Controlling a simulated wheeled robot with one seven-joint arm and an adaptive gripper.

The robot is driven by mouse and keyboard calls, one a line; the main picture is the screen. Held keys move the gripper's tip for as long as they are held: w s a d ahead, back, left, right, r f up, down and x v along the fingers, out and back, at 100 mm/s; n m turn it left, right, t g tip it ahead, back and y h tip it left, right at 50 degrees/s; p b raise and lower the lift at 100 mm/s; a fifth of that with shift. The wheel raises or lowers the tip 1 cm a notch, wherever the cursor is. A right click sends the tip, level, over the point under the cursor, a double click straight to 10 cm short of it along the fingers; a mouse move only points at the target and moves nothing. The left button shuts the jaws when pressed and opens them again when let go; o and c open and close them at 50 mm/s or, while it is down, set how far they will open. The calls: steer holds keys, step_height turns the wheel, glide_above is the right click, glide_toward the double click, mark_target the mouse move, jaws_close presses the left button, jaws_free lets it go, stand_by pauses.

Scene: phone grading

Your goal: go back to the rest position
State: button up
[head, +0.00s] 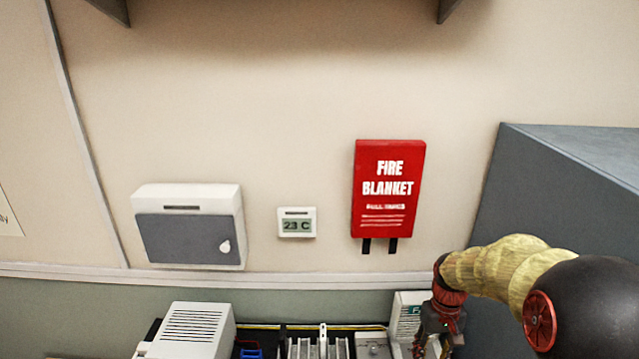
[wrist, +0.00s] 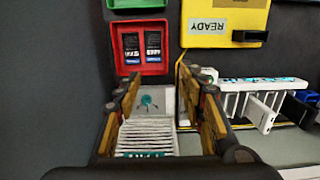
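My gripper (wrist: 153,105) shows in the wrist view with its two fingers spread wide apart and nothing held between them. Below and between the fingers is a white slotted rack (wrist: 148,137) with a pale plate behind it. In the head view my arm comes in from the right, and my gripper (head: 432,335) hangs low at the bottom edge, in front of a white box. Its fingertips are hard to make out there.
A red bin (wrist: 141,62) holds two dark phones. A yellow bin (wrist: 226,22) marked READY and a white rack (wrist: 255,100) stand right of it. A grey cabinet (head: 560,190) rises at right. The wall carries a fire blanket (head: 388,190).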

steer(key=s+a+r+t+b, duration=0.1)
steer(key=s+a+r+t, duration=0.2)
steer(key=s+r, duration=0.6)
steer(key=s+a+r+t, duration=0.3)
steer(key=s+a+r, duration=0.3)
steer(key=s+r, duration=0.3)
steer(key=shift+s+b, duration=0.4)
steer(key=shift+s, duration=1.75)
